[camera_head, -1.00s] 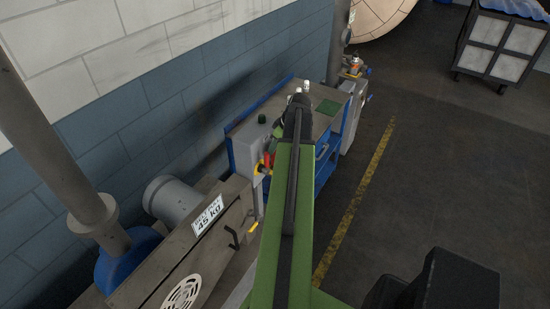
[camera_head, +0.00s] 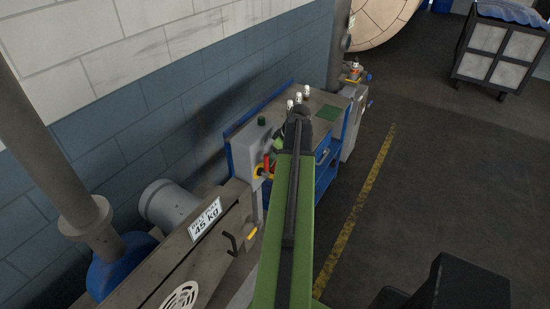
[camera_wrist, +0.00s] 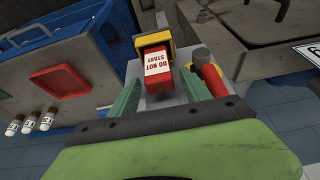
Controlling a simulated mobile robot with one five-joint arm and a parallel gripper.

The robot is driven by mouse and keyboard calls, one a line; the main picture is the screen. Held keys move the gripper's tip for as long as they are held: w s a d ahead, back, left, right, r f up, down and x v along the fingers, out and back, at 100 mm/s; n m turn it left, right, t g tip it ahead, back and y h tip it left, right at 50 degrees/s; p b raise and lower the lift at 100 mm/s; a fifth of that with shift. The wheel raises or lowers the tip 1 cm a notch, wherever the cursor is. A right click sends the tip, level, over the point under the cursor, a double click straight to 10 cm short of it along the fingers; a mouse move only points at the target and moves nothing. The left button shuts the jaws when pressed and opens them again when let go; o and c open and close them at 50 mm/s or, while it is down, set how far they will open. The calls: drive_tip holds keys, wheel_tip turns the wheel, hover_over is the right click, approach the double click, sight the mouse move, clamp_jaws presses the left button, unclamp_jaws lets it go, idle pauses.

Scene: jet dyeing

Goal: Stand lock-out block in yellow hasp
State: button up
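The lock-out block (camera_wrist: 158,78) is red with a white "DO NOT START" label in the wrist view. It stands against or in the yellow hasp (camera_wrist: 153,42); how deep it sits is hidden. My gripper (camera_wrist: 161,82) has its two green fingers spread on either side of the block, with a visible gap to each. Yellow of the hasp (camera_head: 260,171) shows on the grey panel left of my arm.
A red cylindrical handle (camera_wrist: 212,79) stands close beside my right finger in the wrist view. A red tray (camera_wrist: 60,87) and several small white-capped bottles (camera_wrist: 30,121) lie to the left.

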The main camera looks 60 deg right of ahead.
drive_tip(key=p+v, duration=1.1)
drive_tip(key=v, duration=0.1)
drive_tip(key=shift+r, duration=0.25)
